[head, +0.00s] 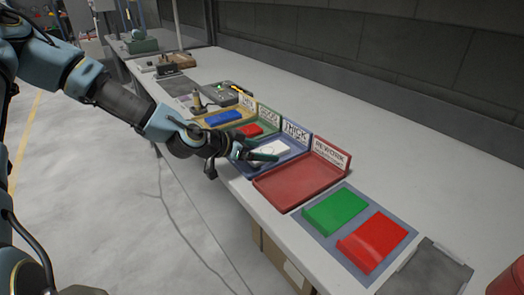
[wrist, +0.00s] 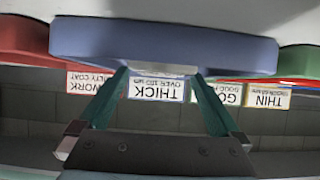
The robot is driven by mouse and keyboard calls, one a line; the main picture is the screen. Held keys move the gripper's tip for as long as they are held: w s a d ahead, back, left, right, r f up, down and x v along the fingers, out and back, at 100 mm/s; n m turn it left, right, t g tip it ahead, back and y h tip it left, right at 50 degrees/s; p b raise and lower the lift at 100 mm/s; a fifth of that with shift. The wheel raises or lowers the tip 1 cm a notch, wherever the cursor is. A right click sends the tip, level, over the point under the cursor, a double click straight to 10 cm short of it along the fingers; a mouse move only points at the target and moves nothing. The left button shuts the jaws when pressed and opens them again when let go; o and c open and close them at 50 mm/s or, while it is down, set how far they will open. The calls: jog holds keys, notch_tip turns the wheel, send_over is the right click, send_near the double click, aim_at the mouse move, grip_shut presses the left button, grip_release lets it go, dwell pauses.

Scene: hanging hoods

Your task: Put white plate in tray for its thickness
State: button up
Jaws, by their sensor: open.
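The white plate (head: 275,147) lies in the blue tray (head: 248,170), whose back board reads THICK. In the head view, my gripper (head: 262,155) is over the near side of this tray, close beside the plate and partly covering it. In the wrist view, my gripper (wrist: 159,76) is open, its two green fingers spread. The blue tray (wrist: 250,56) spans the top of that view, with the THICK label behind. A pale edge shows between the fingertips; I cannot tell whether it is the plate. I see nothing gripped.
Right of the blue tray is the empty red REWORK tray (head: 300,180). Beyond it a grey mat holds a green plate (head: 335,211) and a red plate (head: 373,241). To the left, other trays hold a red plate (head: 250,130) and a blue plate (head: 223,118). The bench behind is clear.

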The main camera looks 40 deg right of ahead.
jog(key=b+v, duration=0.1)
jog(key=v, duration=0.9)
jog(key=shift+a+r, duration=0.1)
jog(key=shift+a, duration=0.15)
